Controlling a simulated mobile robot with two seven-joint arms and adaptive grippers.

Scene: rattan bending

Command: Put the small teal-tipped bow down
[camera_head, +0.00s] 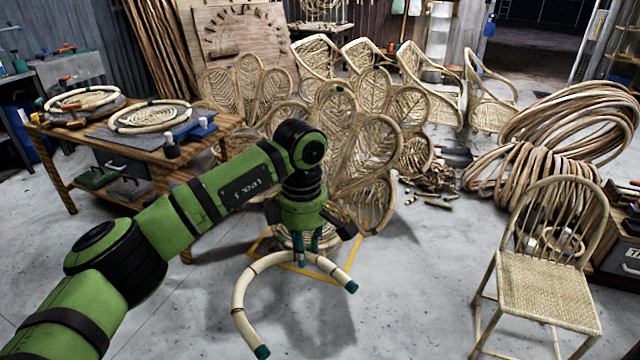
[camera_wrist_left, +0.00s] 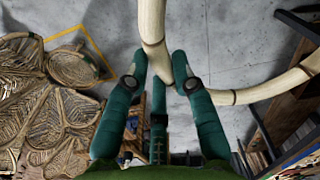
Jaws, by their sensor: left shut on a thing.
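The small teal-tipped bow (camera_head: 241,292) is a pale, curved rattan piece with dark bands and teal ends (camera_head: 351,287). My left gripper (camera_head: 304,254) is shut on the bow near the middle of its curve, and the open side of the bow faces down and right in the head view. In the left wrist view the bow (camera_wrist_left: 236,97) passes between the teal fingertips (camera_wrist_left: 164,78) and runs out of frame at the top and right. Its ends are not in the wrist view. Whether it touches the floor I cannot tell. My right gripper is not in view.
A yellow floor outline (camera_head: 352,251) lies behind the bow, near the petal-backed rattan chair (camera_head: 365,150). A wooden workbench (camera_head: 60,139) with rattan rings stands left. A woven chair (camera_head: 548,290) stands right, with rattan coils (camera_head: 540,175) behind it. Grey floor (camera_head: 410,300) between is clear.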

